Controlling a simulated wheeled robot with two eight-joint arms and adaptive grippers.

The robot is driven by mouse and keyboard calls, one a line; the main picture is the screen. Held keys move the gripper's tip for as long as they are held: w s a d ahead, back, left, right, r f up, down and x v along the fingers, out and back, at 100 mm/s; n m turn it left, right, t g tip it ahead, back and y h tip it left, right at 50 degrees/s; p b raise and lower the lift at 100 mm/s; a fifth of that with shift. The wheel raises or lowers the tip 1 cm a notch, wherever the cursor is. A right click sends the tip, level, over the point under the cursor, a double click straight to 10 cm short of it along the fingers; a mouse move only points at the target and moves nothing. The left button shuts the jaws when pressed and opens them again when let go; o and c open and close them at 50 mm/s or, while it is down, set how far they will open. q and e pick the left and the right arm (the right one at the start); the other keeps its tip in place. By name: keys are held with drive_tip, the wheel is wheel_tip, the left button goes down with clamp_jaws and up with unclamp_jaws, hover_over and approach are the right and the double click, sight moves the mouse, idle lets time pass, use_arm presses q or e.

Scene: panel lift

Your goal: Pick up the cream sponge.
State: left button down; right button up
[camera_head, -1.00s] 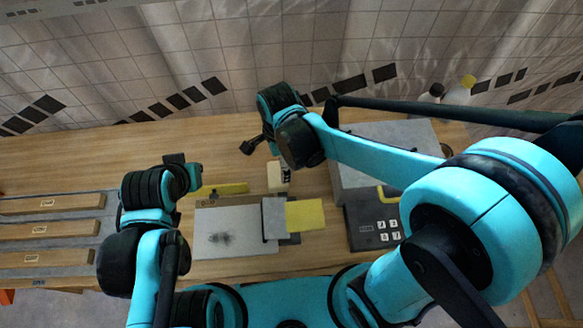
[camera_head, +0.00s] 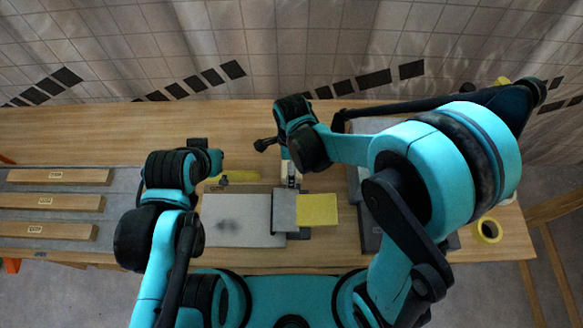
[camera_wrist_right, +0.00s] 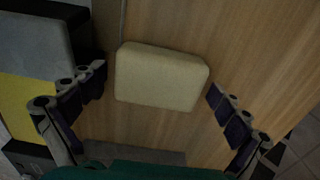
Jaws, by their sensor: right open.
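The cream sponge (camera_wrist_right: 161,77) is a pale rounded block lying on the wooden table in the right wrist view. My right gripper (camera_wrist_right: 156,92) is open, with its dark fingers on both sides of the sponge and a visible gap on each side. In the head view the right gripper (camera_head: 291,178) points down behind the grey block, and only a small pale part of the sponge (camera_head: 284,170) shows beside it. My left gripper (camera_head: 197,146) is over the table at the left, away from the sponge; its jaws are too unclear to read.
A grey block (camera_head: 284,212) and a yellow block (camera_head: 318,210) lie in front of the sponge, beside a light grey panel (camera_head: 236,228). A yellow item (camera_head: 236,176) is near my left gripper. Wooden bars (camera_head: 58,177) lie far left. A yellow ring (camera_head: 487,230) is at right.

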drive_tip(key=c, duration=1.1)
drive_tip(key=shift+r, duration=0.1)
drive_tip(key=shift+r+p, duration=0.3)
drive_tip(key=shift+r, duration=0.2)
drive_tip(key=r, duration=0.1)
drive_tip(key=r+p, duration=0.1)
drive_tip(key=d+r+p, duration=0.1)
drive_tip(key=r, duration=0.1)
drive_tip(key=shift+s, duration=0.3)
drive_tip(key=s+d+r+p, duration=0.4)
drive_tip(key=s+d+r, duration=0.1)
drive_tip(key=d, duration=0.4)
drive_tip(key=shift+s+r, duration=0.25)
drive_tip(key=shift+r, duration=0.2)
